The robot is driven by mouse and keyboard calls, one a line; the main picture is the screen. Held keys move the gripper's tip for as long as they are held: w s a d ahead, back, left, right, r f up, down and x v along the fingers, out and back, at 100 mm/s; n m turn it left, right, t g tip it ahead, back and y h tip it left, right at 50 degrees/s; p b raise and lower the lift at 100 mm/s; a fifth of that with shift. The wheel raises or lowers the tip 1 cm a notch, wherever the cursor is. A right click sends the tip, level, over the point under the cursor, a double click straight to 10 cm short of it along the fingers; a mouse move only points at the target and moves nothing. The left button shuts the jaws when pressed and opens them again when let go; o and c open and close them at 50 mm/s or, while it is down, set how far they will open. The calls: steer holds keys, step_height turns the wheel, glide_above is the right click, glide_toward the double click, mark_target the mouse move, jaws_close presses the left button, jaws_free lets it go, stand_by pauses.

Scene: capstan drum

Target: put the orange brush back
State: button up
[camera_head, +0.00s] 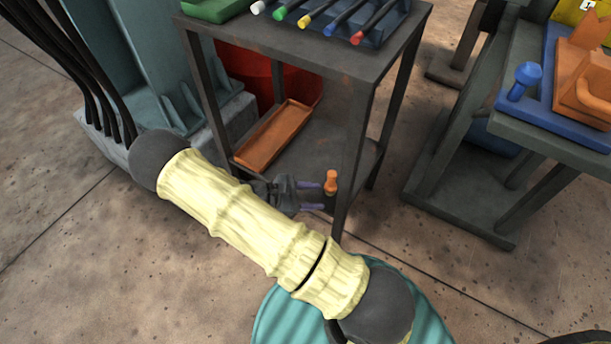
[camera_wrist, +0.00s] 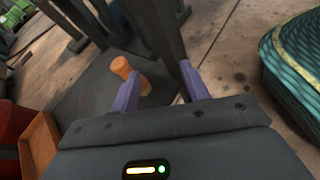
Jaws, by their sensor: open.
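Whether a finger touches the orange piece cannot be told.
An orange tray (camera_head: 250,155) lies on the lower shelf (camera_head: 310,150), left of my gripper. A table leg (camera_head: 352,165) stands close to the fingers. The table top (camera_head: 310,55) holds coloured-tipped rods. Another bench (camera_head: 540,135) at right carries a blue tray with orange pieces.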

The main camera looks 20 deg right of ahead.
steer(key=s+a+r+m+t+y, duration=0.2)
steer(key=r+m+y, duration=0.4)
steer(key=r, duration=0.4)
steer(key=s+a+r+m+t+y, duration=0.2)
steer(key=s+r+m+y, duration=0.2)
steer(key=r+m+y, duration=0.3)
step_height(320, 180, up, 4)
steer(key=shift+s+a+f+m+y, duration=0.2)
steer(key=shift+s+a+m+y, duration=0.15)
steer(key=shift+m, duration=0.55)
steer(key=shift+d, duration=0.1)
steer(key=w+p+v, duration=0.1)
steer(key=p+v, duration=0.6)
steer(key=shift+w+r+p, duration=0.2)
steer(key=shift+r+p, duration=0.1)
steer(key=shift+r, duration=0.1)
